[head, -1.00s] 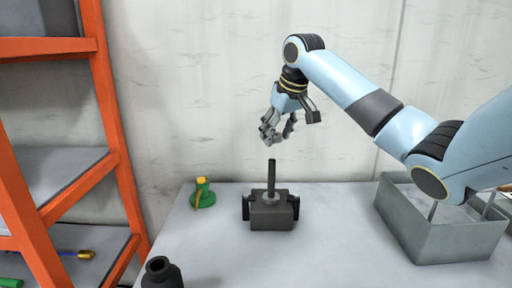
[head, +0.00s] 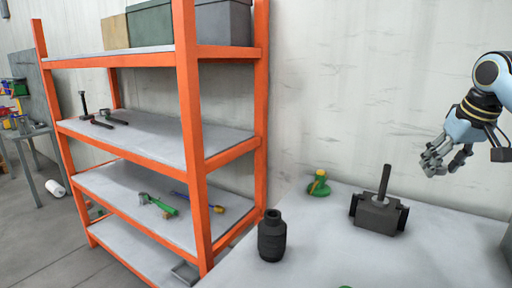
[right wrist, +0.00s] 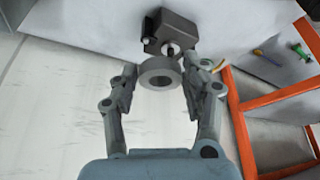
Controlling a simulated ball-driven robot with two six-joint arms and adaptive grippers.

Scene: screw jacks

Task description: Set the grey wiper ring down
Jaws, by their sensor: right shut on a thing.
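The grey wiper ring (right wrist: 146,76) shows in the right wrist view between the fingertips of my right gripper (right wrist: 161,80). The gripper is shut on it. In the head view my right gripper (head: 446,158) hangs in the air at the right, above and right of the screw jack; the ring cannot be made out there. The jack (head: 377,217) is a dark grey block with black side parts and an upright dark screw (head: 385,181), standing on the table. The jack (right wrist: 178,32) also shows beyond the ring in the right wrist view. My left gripper is not in view.
A black bottle-like part (head: 272,240) stands near the table's left edge. A green piece with a yellow top (head: 319,186) lies at the back. An orange shelf rack (head: 189,130) with tools stands left. The table (head: 330,240) is bare between the bottle and jack.

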